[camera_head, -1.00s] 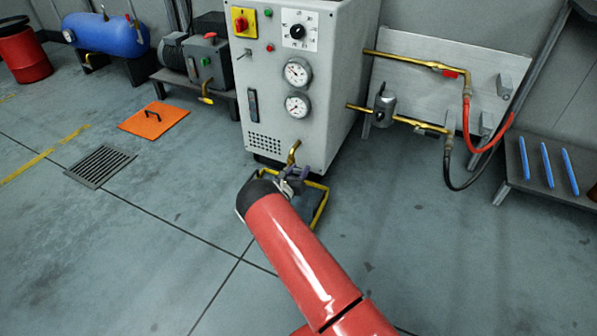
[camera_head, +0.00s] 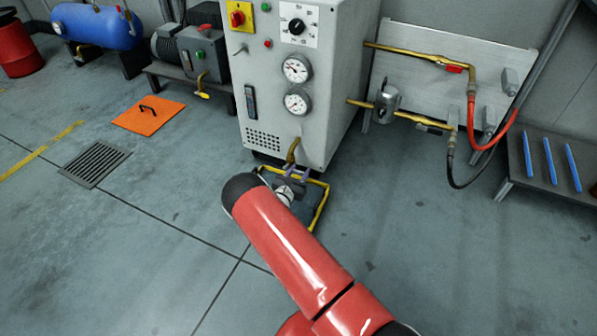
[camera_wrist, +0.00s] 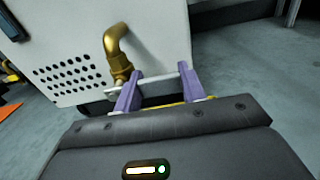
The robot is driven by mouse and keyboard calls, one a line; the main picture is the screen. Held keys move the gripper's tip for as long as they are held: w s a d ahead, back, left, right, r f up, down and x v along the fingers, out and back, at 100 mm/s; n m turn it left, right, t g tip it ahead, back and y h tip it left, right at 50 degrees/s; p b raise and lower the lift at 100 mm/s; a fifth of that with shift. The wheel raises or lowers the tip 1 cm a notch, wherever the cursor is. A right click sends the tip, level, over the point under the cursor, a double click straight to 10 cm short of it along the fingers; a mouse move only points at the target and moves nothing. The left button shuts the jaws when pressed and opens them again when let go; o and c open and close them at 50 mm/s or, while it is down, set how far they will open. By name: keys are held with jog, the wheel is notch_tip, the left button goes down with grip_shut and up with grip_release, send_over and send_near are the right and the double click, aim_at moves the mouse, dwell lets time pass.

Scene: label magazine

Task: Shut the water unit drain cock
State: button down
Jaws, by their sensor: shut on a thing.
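The water unit is a pale grey cabinet (camera_head: 275,105) with gauges and a dial. Its drain cock (camera_head: 293,152) is a brass elbow low on the front; it also shows in the wrist view (camera_wrist: 117,48), bending down to a pale lever (camera_wrist: 158,77). My gripper (camera_wrist: 160,92) has purple fingers, one on each side of the lever's length, and is shut on the lever. The lever lies roughly level across the fingers, pointing right from the brass body. In the head view my gripper (camera_head: 297,175) is just below the brass elbow, partly hidden by my wrist.
A yellow frame (camera_head: 319,207) lies on the floor around the cabinet's foot, close to my gripper. Brass pipes with a red hose (camera_head: 497,133) and a black hose are on the right. A floor grate (camera_head: 95,163) and an orange plate (camera_head: 148,117) lie left. The front floor is clear.

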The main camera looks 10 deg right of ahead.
jog(key=c, duration=0.8)
grip_release()
jog(key=p+v, duration=0.1)
jog(key=v, duration=0.6)
jog(key=shift+s+a, duration=0.25)
jog(key=shift+s, duration=0.05)
